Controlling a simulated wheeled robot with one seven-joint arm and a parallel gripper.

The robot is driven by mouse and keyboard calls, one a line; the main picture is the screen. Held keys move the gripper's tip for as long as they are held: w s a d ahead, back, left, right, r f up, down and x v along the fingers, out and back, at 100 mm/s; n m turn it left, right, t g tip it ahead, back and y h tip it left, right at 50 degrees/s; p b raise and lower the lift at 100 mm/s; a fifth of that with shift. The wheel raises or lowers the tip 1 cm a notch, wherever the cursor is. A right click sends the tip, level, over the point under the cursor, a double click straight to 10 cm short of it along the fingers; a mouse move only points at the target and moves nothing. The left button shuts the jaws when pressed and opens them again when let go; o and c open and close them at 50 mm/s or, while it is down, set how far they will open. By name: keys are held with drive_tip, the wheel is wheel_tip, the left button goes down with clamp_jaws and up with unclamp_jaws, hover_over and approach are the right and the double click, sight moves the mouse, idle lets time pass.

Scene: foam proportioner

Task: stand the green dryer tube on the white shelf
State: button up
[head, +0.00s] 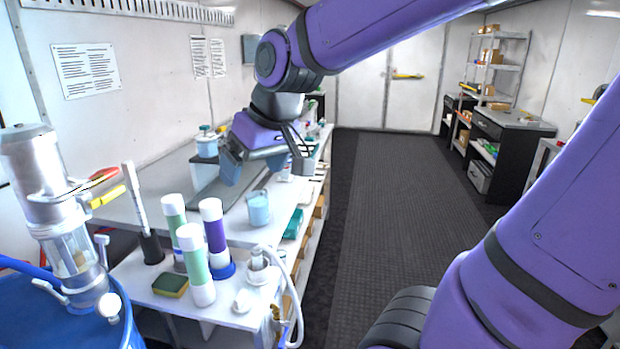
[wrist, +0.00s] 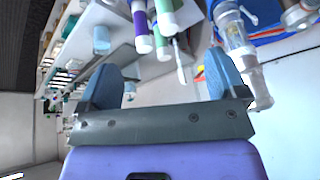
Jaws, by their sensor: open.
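Two green tubes with white ends stand close together in the head view, a front one (head: 193,262) and a rear one (head: 174,222); I cannot tell which is the task's dryer tube. The front one stands upright on the white shelf surface (head: 140,296) with no base visible. The rear one's foot is partly hidden. A purple tube (head: 215,236) stands in a blue base beside them. My gripper (head: 266,163) is open and empty, above the bench beyond the tubes. In the wrist view my gripper (wrist: 163,82) has its fingers wide apart, with tubes beyond them.
A beaker of pale blue liquid (head: 258,208) stands near the bench edge. A yellow-green sponge (head: 170,285), a dark-based white rod (head: 136,200) and a white bottle (head: 257,262) surround the tubes. A blue drum (head: 60,318) is at left. The floor aisle at right is clear.

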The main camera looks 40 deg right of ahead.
drive_tip(key=s+d+m+h, duration=0.1)
drive_tip(key=s, duration=1)
drive_tip(key=shift+s+d+r, duration=0.4)
drive_tip(key=shift+r, duration=0.05)
